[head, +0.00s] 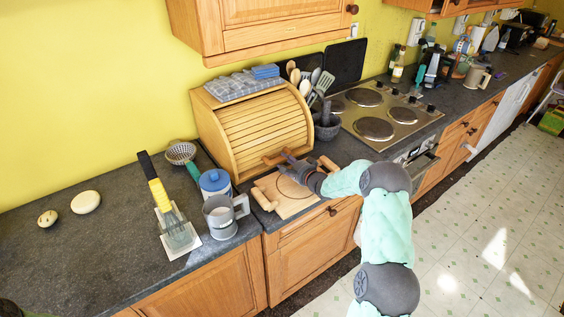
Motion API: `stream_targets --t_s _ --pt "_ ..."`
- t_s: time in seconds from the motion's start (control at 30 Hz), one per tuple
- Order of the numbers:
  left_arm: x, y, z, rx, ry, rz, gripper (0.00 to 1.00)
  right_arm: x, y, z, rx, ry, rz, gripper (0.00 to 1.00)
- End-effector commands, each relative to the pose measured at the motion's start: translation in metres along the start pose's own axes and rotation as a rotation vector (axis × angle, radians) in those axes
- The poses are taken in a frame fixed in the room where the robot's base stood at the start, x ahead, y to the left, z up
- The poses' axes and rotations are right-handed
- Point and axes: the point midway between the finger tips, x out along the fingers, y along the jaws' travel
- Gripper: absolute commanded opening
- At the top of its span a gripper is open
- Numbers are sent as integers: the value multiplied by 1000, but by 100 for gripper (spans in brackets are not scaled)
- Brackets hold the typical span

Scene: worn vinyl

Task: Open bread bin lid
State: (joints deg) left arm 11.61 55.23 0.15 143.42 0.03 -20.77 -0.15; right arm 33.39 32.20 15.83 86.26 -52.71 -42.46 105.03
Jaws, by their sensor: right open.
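The wooden bread bin (208,122) stands on the dark worktop against the yellow wall. Its slatted roll-top lid (258,122) is down, covering the front. My right gripper (279,162) is open at the lower front edge of the lid, beside a brown wooden bar that looks like the lid's handle. I cannot tell whether the fingers touch the bar. My left gripper is not in view.
A wooden board (290,208) lies below my right gripper. A blue-lidded jar (214,182) and metal mug (219,217) stand left of it. A folded cloth (233,84) and blue sponge (265,71) lie on the bin. The hob (395,112) is at right.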

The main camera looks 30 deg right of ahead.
Motion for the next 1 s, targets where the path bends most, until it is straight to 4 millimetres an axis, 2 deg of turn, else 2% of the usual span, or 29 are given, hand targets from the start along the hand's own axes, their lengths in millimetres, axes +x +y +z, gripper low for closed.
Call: stream_targets --t_s 0.1,0.23,0.6,0.63,0.77,1.0 --pt "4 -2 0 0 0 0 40 17 1 0 -1 -1 -1 42" --pt "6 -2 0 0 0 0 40 28 1 0 0 -1 -1 42" --pt "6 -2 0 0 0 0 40 32 -1 0 0 0 -1 42" --pt "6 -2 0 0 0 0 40 32 -1 0 0 0 -1 37" --pt "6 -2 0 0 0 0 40 32 0 0 0 0 -1 0" --pt "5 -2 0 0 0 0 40 32 -1 0 0 0 2 0"
